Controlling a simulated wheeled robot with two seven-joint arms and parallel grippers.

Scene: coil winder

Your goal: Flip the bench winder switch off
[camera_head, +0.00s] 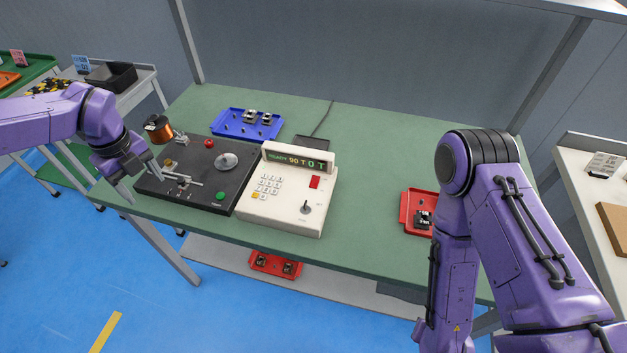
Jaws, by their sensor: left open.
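The bench winder stands on the green bench. Its cream control box (285,215) has a lit display (298,160) that appears to read READY 90 T 0 T, a keypad and a red button. A small dark toggle switch (305,207) sits on the box's front right, its lever upright or slightly tilted; its on or off position cannot be told. The black winder base (225,188) adjoins the box on the left. My left gripper (139,187) is open and empty at the base's left end, well left of the switch. My right gripper is out of view.
A copper wire spool (158,128) stands behind the left gripper. A blue tray (232,125) with parts lies behind the winder. A red tray (408,213) lies beside my right arm. The bench (365,160) between box and right arm is clear.

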